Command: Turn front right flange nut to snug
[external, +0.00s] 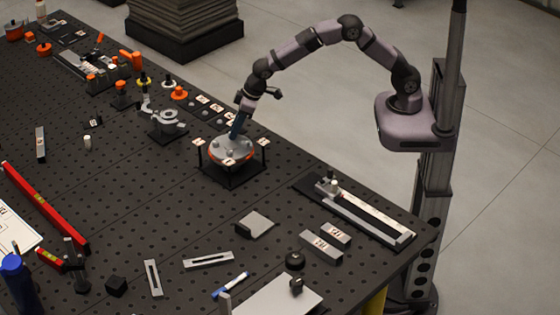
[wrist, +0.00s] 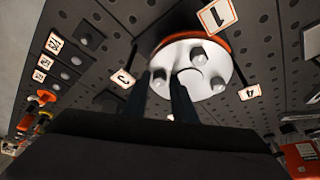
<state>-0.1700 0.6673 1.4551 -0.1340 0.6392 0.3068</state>
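The round grey flange (external: 226,152) with an orange-red rim sits on a dark stand on the bench. In the wrist view, its pale disc (wrist: 183,50) carries nuts, one near the middle (wrist: 198,56) and one at the right (wrist: 217,84). Another nut (wrist: 160,76) shows at the lower left, between my fingertips. My gripper (external: 236,134) points down at the flange from above. In the wrist view, the two dark fingers of my gripper (wrist: 162,82) stand apart at that nut; I cannot tell whether they touch it. Part of the flange is hidden behind the fingers.
Numbered tags surround the flange, including tag 1 (wrist: 217,15), tag 2 (wrist: 123,78) and tag 4 (wrist: 249,92). A clamp-like grey fixture (external: 165,120) stands to the left. A long rail fixture (external: 360,211) and grey blocks (external: 321,247) lie to the right and front.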

